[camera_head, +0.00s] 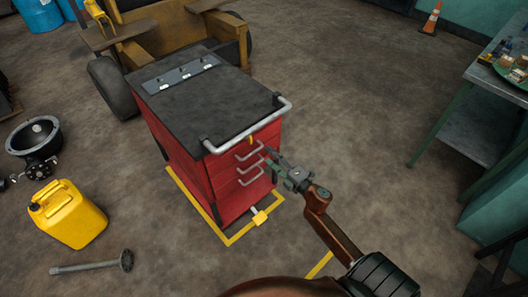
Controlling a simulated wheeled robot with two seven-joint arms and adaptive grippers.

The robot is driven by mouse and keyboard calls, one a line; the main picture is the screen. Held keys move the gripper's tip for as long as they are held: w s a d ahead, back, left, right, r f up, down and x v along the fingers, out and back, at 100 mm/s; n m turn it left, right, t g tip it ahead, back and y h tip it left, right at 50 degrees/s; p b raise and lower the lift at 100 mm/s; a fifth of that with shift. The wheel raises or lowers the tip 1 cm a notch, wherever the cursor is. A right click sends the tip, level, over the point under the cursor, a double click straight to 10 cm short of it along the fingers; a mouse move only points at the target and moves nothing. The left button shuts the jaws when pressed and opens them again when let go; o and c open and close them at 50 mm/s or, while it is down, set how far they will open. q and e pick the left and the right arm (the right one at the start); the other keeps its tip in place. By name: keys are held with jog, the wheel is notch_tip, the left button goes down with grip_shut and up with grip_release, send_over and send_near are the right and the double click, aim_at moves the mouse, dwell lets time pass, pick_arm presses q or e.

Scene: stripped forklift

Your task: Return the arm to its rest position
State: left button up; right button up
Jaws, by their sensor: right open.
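My right arm (338,240) comes in from the bottom right and reaches up and left. My right gripper (275,164) is open in front of the red tool cabinet (188,158), close to its drawer handles. I cannot tell whether it touches a handle. The cabinet's drawers look closed. My left gripper is not in view.
A yellow jerrycan (72,215) and a metal shaft (90,267) lie to the left. A stripped forklift (165,30) stands behind the cabinet. A workbench (500,88) is at the right, with an orange cone (431,20) beyond. Floor between cabinet and bench is clear.

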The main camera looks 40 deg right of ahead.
jog(key=shift+s, duration=0.35)
dwell(0.3)
